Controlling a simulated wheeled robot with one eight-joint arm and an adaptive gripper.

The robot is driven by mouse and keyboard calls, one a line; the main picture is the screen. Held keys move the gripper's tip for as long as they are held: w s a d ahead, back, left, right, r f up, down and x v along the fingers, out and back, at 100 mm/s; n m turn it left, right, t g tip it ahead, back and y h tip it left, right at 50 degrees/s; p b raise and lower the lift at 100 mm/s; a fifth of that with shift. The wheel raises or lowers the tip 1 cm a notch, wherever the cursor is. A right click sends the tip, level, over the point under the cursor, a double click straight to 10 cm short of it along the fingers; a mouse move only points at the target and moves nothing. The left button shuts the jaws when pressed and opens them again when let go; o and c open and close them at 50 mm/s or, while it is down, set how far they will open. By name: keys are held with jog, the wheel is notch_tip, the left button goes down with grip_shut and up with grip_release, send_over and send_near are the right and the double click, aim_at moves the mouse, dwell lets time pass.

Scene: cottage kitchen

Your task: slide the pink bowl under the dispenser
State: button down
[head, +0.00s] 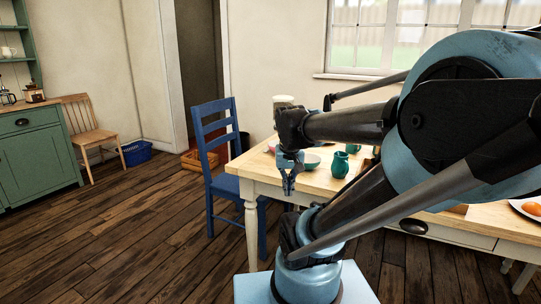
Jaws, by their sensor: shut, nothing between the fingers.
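My gripper (289,190) hangs pointing down over the near left part of the wooden table (258,170), with its fingers shut and empty. A small pinkish rim, likely the pink bowl (272,146), shows on the table just left of my wrist; my arm hides much of it. The top of a pale cylindrical container, likely the dispenser (283,100), rises behind my arm; its lower part is hidden. I cannot tell how far the bowl is from it. My gripper does not visibly touch either one.
A pale teal bowl (312,161), a teal jug (339,165) and a teal cup (352,148) are right of my gripper. A plate of oranges (530,208) is at far right. A blue chair (216,150) stands at the table's left.

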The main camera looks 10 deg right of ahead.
aim_at(274, 150)
jog(key=w+a+r+m+h, duration=0.1)
jog(key=w+a+r+m, duration=0.15)
jog(key=w, duration=1.35)
jog(key=w+a+r+m+h, duration=0.1)
jog(key=w+r+m, duration=0.25)
jog(key=w, duration=1.25)
jog(key=x, duration=0.9)
jog(key=shift+a+f, duration=0.15)
jog(key=shift+a, duration=0.15)
jog(key=shift+w+d, duration=0.7)
jog(key=shift+w, duration=0.25)
jog(key=shift+w+d, duration=0.45)
jog(key=shift+w, duration=0.15)
jog(key=shift+w+d, duration=0.6)
jog(key=shift+w, duration=0.25)
jog(key=shift+w+d, duration=0.6)
jog(key=shift+w, duration=0.2)
